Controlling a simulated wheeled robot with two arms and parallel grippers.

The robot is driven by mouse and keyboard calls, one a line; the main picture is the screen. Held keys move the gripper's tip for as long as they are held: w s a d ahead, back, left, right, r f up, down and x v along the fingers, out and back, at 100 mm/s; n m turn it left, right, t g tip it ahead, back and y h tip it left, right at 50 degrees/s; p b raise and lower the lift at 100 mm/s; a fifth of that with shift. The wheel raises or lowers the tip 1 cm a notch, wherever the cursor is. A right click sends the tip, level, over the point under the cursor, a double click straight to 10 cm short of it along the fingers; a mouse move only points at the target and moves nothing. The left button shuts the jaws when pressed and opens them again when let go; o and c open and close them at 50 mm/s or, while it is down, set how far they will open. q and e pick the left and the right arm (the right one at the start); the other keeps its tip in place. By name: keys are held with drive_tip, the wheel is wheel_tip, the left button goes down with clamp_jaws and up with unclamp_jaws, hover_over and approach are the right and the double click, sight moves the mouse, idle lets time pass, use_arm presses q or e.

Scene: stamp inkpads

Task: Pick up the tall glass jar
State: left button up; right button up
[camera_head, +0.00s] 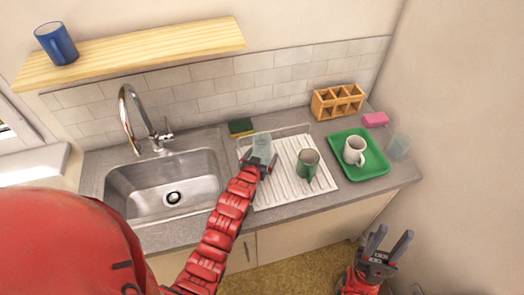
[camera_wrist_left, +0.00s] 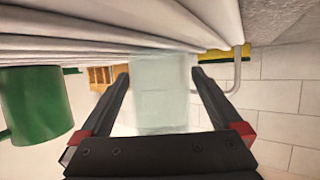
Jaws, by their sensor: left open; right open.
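A pale, see-through glass jar (camera_head: 262,145) stands on the left part of the white drying rack (camera_head: 287,195). In the left wrist view the jar (camera_wrist_left: 162,95) fills the space between my fingers. My left gripper (camera_head: 261,163) is open at the jar's near side, with one finger (camera_wrist_left: 161,78) on each side of it. Gaps show beside the jar, but I cannot tell whether either finger touches it. My right gripper (camera_head: 388,246) is open and empty, low in front of the counter and far from the jar.
A green mug (camera_head: 308,165) stands right of the jar. A sponge (camera_head: 241,126), wooden organizer (camera_head: 338,101) and pink block (camera_head: 375,119) line the back. The sink (camera_head: 165,187) is left.

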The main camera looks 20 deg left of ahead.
use_arm(q)
drive_tip(key=c, duration=1.6)
drive_tip(key=shift+r, duration=0.2)
